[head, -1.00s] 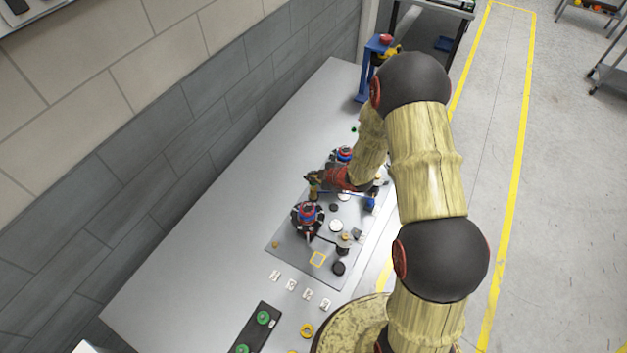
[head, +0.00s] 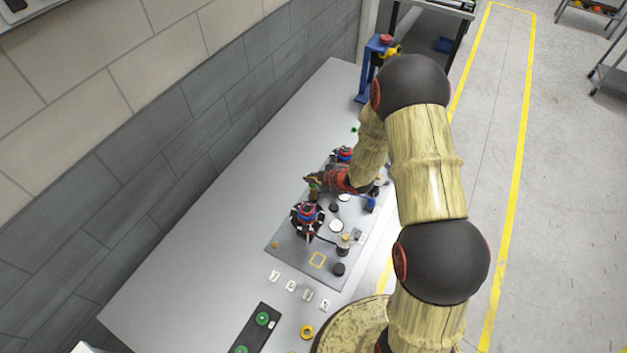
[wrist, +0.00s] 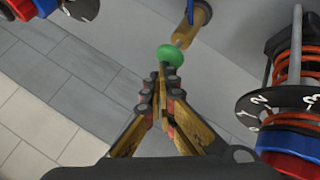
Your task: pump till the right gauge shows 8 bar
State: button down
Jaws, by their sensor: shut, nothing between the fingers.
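My gripper (wrist: 163,82) is shut and empty. In the wrist view its fingertips overlap the lower edge of a green knob (wrist: 169,55); I cannot tell if they touch it. The knob sits on a brass rod (wrist: 187,32) that runs up to a blue part (wrist: 198,10). In the head view my gripper (head: 312,184) is low over the grey plate (head: 288,252). Pale round discs (head: 336,226) on the plate may be gauges; no needle or reading is legible. A blue part (head: 370,204) shows right of my gripper.
A spring unit with a numbered black dial (wrist: 262,105) stands close right of my fingers; another (wrist: 80,6) is at the top left. Both units (head: 307,216) show in the head view. The bench's left side is clear.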

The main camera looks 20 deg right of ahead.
jog(key=shift+f+b, duration=0.4)
jog(key=shift+f, duration=0.1)
jog(key=shift+r, duration=0.15)
dwell(0.5)
jog(key=shift+r+p, duration=1.1)
jog(key=shift+r, duration=0.5)
notch_tip(320, 180, up, 5)
jog(key=p, duration=0.3)
dwell(0.6)
